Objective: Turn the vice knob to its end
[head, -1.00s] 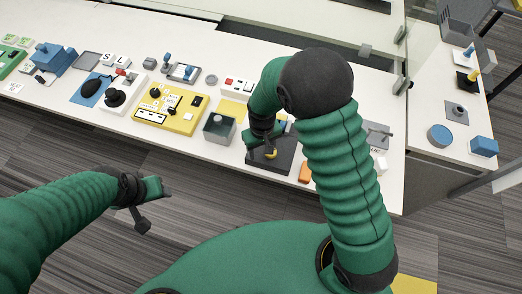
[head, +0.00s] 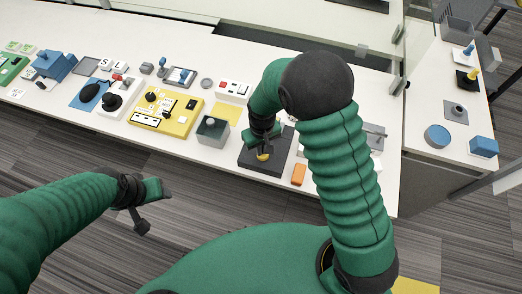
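A dark, flat base (head: 280,163) with a small yellow knob (head: 263,157) lies near the front edge of the white table. I take this for the vice, but my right arm hides much of it. My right gripper (head: 262,148) points down over the base, with its fingertips at the yellow knob. Whether the fingers grip the knob or only touch it cannot be told. My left gripper (head: 152,207) hangs in front of the table over the floor, its fingers apart and empty.
A yellow panel (head: 165,112) and a blue device (head: 55,66) are farther left. A glass pane stands at the right.

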